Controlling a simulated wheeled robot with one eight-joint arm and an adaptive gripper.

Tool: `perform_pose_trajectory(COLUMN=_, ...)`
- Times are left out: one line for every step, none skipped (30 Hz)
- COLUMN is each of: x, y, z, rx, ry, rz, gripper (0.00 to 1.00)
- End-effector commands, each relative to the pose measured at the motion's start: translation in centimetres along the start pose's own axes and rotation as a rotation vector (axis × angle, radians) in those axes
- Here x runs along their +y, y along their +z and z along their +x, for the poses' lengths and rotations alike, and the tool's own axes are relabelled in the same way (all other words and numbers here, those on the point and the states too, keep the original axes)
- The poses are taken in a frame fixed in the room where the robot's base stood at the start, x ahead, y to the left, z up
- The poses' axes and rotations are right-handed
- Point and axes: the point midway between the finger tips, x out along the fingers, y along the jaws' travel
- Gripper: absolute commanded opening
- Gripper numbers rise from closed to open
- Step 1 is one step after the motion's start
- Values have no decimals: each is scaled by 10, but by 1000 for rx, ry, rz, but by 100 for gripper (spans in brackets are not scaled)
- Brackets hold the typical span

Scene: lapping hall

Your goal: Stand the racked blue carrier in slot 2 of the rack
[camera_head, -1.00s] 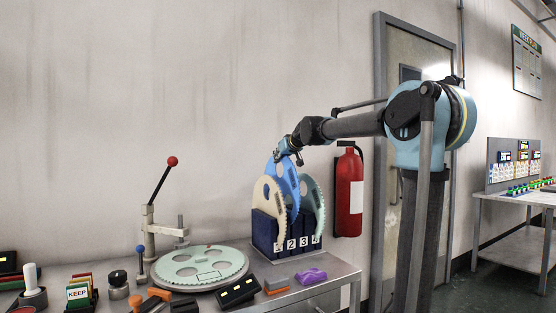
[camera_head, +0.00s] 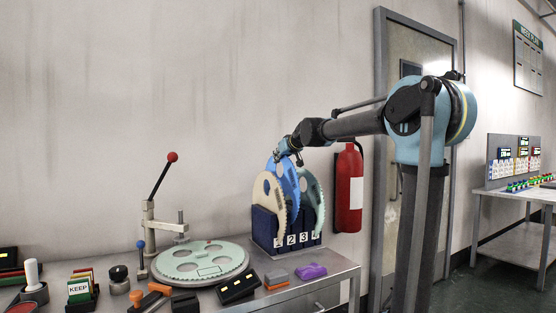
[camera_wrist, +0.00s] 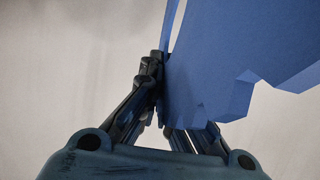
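The blue carrier (camera_head: 288,181) is a thin toothed disc standing upright in the dark blue rack (camera_head: 264,227), between a cream carrier (camera_head: 266,188) in front and a pale green carrier (camera_head: 315,197) behind. Its lower part is hidden by the cream carrier and the rack. The rack front bears number plates 1 to 4; I cannot tell for sure which slot the blue carrier is in or how deep it sits. My gripper (camera_head: 287,156) is at its top edge. In the wrist view the blue carrier (camera_wrist: 235,60) passes between my fingers (camera_wrist: 163,108), which appear closed on it.
The rack stands at the back right of the metal bench. Left of it are a pale green round plate (camera_head: 203,262) and a lever press (camera_head: 150,225). Orange-grey and purple blocks (camera_head: 311,271) lie in front. A red extinguisher (camera_head: 348,190) hangs close on the right.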

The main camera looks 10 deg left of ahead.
Motion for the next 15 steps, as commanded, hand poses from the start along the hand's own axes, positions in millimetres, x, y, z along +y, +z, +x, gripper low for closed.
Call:
perform_pose_trajectory(x=0, y=1, z=0, rx=1, ry=0, rz=0, gripper=0)
perform_pose_trajectory(x=0, y=1, z=1, rx=1, ry=0, rz=0, gripper=0)
perform_pose_trajectory(x=0, y=2, z=1, rx=1, ry=0, rz=0, gripper=0)
perform_pose_trajectory(x=0, y=2, z=1, rx=1, ry=0, rz=0, gripper=0)
perform_pose_trajectory(x=0, y=3, z=1, rx=1, ry=0, rz=0, gripper=0)
perform_pose_trajectory(x=0, y=4, z=2, rx=1, ry=0, rz=0, gripper=0)
perform_pose_trajectory(x=0, y=4, z=2, rx=1, ry=0, rz=0, gripper=0)
perform_pose_trajectory(x=0, y=5, z=2, rx=1, ry=0, rz=0, gripper=0)
perform_pose_trajectory(x=0, y=5, z=2, rx=1, ry=0, rz=0, gripper=0)
perform_pose_trajectory(x=0, y=6, z=2, rx=1, ry=0, rz=0, gripper=0)
perform_pose_trajectory(x=0, y=6, z=3, rx=1, ry=0, rz=0, gripper=0)
perform_pose_trajectory(x=0, y=7, z=3, rx=1, ry=0, rz=0, gripper=0)
perform_pose_trajectory(x=0, y=8, z=3, rx=1, ry=0, rz=0, gripper=0)
perform_pose_trajectory(x=0, y=8, z=4, rx=1, ry=0, rz=0, gripper=0)
perform_pose_trajectory(x=0, y=9, z=4, rx=1, ry=0, rz=0, gripper=0)
